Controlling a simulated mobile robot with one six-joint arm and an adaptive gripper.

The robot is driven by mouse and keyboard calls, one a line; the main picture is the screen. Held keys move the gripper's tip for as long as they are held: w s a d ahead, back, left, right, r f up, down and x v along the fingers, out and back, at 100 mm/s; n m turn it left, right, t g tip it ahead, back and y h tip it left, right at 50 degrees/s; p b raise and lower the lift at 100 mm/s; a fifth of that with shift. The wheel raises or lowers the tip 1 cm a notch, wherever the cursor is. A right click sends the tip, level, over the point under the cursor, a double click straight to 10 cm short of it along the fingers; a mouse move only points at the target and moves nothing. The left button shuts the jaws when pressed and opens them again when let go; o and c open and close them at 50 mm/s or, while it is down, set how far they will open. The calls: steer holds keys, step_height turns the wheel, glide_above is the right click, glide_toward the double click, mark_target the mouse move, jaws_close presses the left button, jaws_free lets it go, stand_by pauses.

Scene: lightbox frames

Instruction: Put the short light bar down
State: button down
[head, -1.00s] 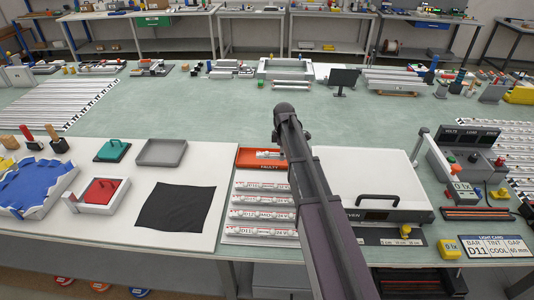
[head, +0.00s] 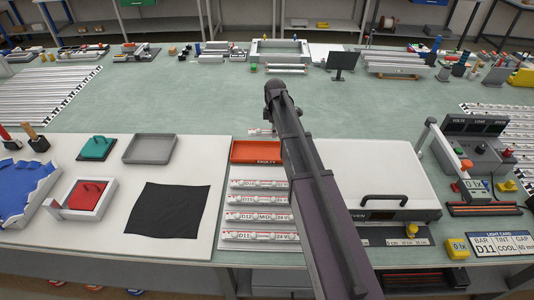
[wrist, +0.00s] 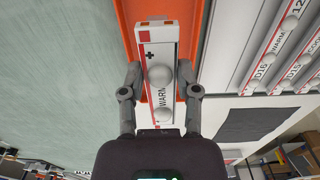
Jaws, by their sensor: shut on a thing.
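My gripper (wrist: 160,78) is shut on the short light bar (wrist: 158,48), a white bar with red edging, round pale bulbs, a plus sign and the word WARM. In the wrist view the bar lies between both fingers, with an orange tray (wrist: 193,22) behind it. In the head view the bar's left part (head: 259,132) shows just past the far edge of the orange tray (head: 250,152), marked FAULTY. My arm hides the rest of the bar and my gripper there. I cannot tell the bar's height above the surface.
A rack (head: 232,210) of several labelled light bars lies in front of the orange tray. A white oven box (head: 365,165) stands to its right. A grey tray (head: 149,149) and a black cloth (head: 168,210) lie left. Green table (head: 190,95) beyond the tray is largely clear.

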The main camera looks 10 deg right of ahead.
steer(key=b, duration=0.6)
glide_above(274, 154)
step_height(274, 154, down, 6)
steer(key=shift+a+f, duration=0.1)
steer(key=shift+f, duration=0.05)
stand_by(0.3)
steer(key=shift+f+b, duration=1.9)
steer(key=shift+b, duration=0.1)
steer(key=shift+c, duration=1.7)
jaws_free()
steer(key=shift+r, duration=0.1)
step_height(274, 154, up, 12)
steer(key=p, duration=1.2)
